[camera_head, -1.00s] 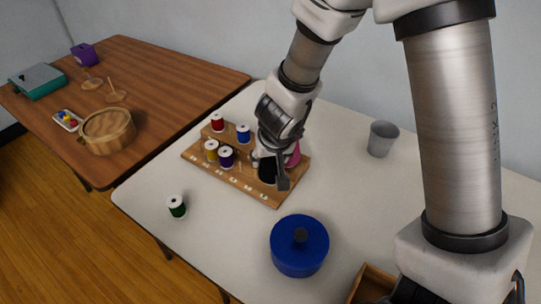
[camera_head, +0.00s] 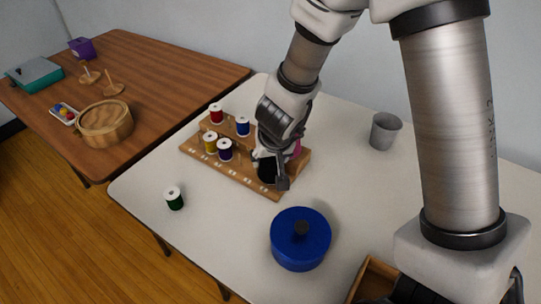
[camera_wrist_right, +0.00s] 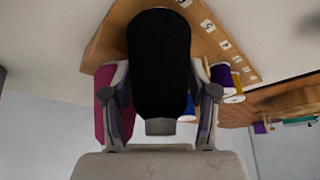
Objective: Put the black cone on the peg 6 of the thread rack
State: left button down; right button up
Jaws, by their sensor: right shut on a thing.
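The black cone (camera_head: 266,170) is in my right gripper (camera_head: 272,166), at the right end of the wooden thread rack (camera_head: 232,174). In the right wrist view the black cone (camera_wrist_right: 158,60) fills the space between the two fingers, which are shut on it, with the rack (camera_wrist_right: 108,45) behind it. The gripper hides much of the cone in the head view. I cannot tell whether the cone is seated on a peg. A pink cone (camera_wrist_right: 103,100) is close beside it. My left gripper is not in view.
Red (camera_head: 216,114), blue (camera_head: 242,126), yellow (camera_head: 210,142) and purple (camera_head: 225,150) spools stand on the rack. A green spool (camera_head: 174,198), a blue lidded pot (camera_head: 300,245) and a grey cup (camera_head: 384,132) stand apart on the white table. A brown table (camera_head: 160,80) is at left.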

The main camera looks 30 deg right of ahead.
jog(key=o, duration=1.3)
jog(key=shift+r, duration=0.1)
jog(key=shift+v, duration=3.7)
